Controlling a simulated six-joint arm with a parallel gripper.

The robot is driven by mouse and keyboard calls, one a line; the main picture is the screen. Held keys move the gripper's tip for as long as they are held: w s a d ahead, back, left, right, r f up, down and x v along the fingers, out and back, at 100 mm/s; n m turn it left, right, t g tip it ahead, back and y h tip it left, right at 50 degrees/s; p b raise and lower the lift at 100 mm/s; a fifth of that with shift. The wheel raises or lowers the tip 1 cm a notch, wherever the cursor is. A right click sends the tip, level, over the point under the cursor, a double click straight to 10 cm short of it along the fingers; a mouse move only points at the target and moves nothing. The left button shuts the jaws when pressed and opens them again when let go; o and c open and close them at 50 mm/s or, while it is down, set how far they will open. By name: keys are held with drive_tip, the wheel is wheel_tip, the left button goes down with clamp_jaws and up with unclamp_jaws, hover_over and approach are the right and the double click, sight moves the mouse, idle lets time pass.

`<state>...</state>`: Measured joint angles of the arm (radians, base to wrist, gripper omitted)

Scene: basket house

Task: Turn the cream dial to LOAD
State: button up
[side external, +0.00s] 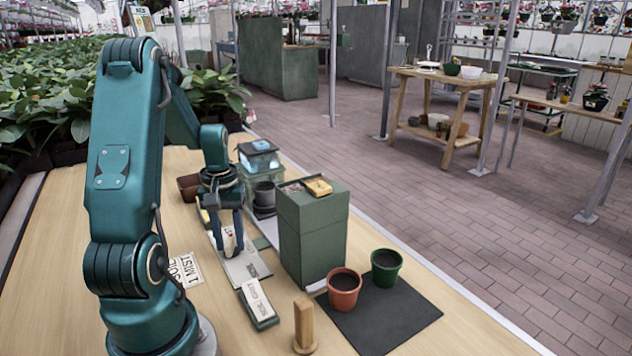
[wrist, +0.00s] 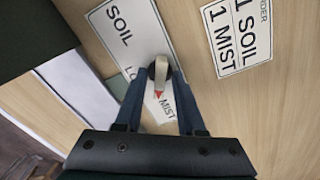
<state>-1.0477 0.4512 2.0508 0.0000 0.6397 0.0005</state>
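The cream dial (wrist: 163,68) sits on a dark round base on a white label plate (wrist: 144,28), in the middle of the wrist view. Its red tip points down in the picture, towards the word MIST. SOIL is printed at the upper left, and a partly hidden word starting "LO" is at the left. My gripper (wrist: 162,82) reaches down over the dial with one blue finger on each side. The fingers look apart; contact with the dial is unclear. In the side view my gripper (side external: 231,252) is low over the same white plate (side external: 250,271).
A card reading "1 SOIL 1 MIST" (wrist: 237,38) lies beside the plate. A tall green box (side external: 312,235) stands close to the right of my gripper. A "SOIL GRIT" block (side external: 257,303), wooden peg (side external: 304,325), terracotta pot (side external: 344,290) and green pot (side external: 386,267) stand nearer the front.

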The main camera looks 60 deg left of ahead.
drive_tip(key=shift+c, duration=1.4)
